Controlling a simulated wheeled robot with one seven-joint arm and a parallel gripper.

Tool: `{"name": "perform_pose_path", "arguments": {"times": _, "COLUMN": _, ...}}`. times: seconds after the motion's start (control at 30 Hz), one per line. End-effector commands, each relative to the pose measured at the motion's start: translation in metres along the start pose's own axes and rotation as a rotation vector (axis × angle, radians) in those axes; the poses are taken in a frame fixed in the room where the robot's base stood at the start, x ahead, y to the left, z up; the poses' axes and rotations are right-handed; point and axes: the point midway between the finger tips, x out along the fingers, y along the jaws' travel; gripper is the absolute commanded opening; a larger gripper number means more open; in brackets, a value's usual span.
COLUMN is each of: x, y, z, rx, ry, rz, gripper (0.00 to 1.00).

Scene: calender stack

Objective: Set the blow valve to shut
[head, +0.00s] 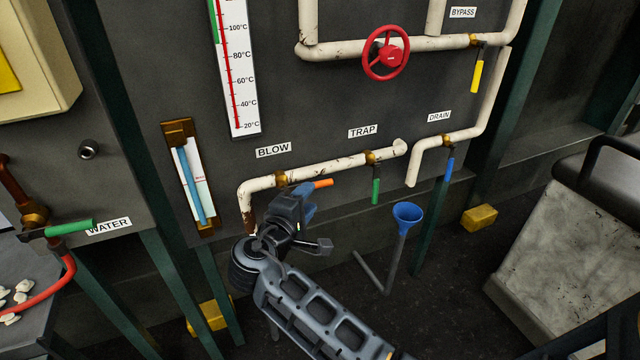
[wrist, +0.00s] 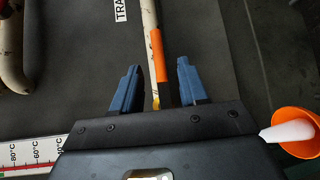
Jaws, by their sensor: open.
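The blow valve sits on the white pipe under the BLOW label (head: 273,150). It has a brass body (head: 282,180) and an orange lever (head: 323,183). The lever points right, roughly along the pipe. My gripper (head: 308,204) is at the valve and covers part of it in the head view. In the wrist view, the orange lever (wrist: 158,55) shows between the two blue fingers of my gripper (wrist: 158,68). The fingers are apart, with a visible gap on each side of the lever. The lever's base is partly hidden by the gripper body.
Green trap lever (head: 376,190) and blue drain lever (head: 449,168) hang down to the right. A blue funnel (head: 407,212) stands below. An orange funnel (wrist: 298,130) shows in the wrist view. A gauge (head: 190,180) and thermometer (head: 236,70) are on the wall. A red handwheel (head: 386,53) is above.

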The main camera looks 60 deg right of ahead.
Motion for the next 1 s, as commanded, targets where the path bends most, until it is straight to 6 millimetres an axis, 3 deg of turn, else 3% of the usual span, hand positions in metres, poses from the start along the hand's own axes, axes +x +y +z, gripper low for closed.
{"name": "perform_pose_path", "arguments": {"times": 0.6, "x": 0.073, "y": 0.003, "z": 0.001, "rx": 0.000, "ry": -0.009, "rz": 0.003, "gripper": 0.43}}
{"name": "perform_pose_path", "arguments": {"times": 1.0, "x": 0.079, "y": 0.002, "z": 0.001, "rx": 0.000, "ry": -0.007, "rz": 0.003, "gripper": 0.40}}
